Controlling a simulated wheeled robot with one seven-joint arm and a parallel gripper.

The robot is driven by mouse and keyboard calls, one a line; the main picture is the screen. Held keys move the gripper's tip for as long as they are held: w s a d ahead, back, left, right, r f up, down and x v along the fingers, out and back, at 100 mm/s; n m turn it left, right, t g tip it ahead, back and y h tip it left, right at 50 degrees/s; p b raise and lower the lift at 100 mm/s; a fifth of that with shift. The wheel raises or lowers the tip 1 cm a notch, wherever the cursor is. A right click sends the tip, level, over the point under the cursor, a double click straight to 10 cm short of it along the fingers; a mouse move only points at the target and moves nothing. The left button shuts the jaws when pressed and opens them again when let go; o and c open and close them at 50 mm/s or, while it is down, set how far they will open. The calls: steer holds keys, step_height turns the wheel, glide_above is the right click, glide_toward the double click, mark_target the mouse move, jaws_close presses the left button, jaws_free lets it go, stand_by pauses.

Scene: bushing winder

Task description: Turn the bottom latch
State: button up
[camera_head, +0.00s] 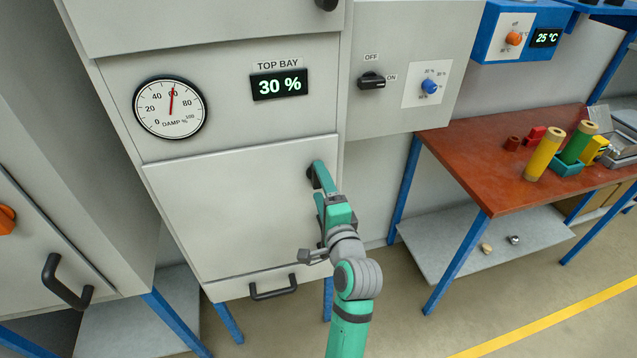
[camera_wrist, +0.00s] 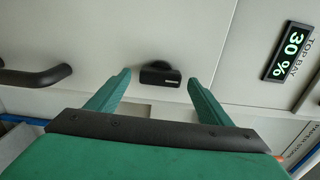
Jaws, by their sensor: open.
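The bottom latch (camera_head: 310,174) is a small black knob at the right edge of the lower cabinet door (camera_head: 240,200). It is partly hidden by my gripper in the head view. In the wrist view the latch (camera_wrist: 160,76) is a short black bar with a pale mark, its long side lying across the picture. My gripper (camera_head: 318,182) is open in front of the door. In the wrist view its green fingers (camera_wrist: 158,80) stand on either side of the latch, with a visible gap on both sides. Contact with the latch does not show.
Another black knob (camera_head: 326,4) sits on the door above. A black drawer handle (camera_head: 273,288) is below the lower door. A switch panel (camera_head: 410,80) is to the right. A red-brown workbench (camera_head: 480,165) with coloured parts stands further right.

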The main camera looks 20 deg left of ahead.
steer(key=v, duration=0.9)
steer(key=shift+d, duration=0.1)
steer(key=s+d+f+n+h, duration=0.1)
steer(key=s+d+f+h, duration=0.35)
steer(key=s+f, duration=0.4)
steer(key=s+d+f+n+h, duration=0.25)
steer(key=s+d+f, duration=0.4)
steer(key=f, duration=0.35)
steer(key=s+d+f+n+h, duration=0.1)
steer(key=s+n, duration=0.7)
steer(key=s, duration=1.3)
steer(key=shift+d+f+h, duration=0.25)
steer(key=shift+d+h, duration=0.4)
steer(key=shift+h, duration=0.35)
steer(key=shift+s, duration=0.1)
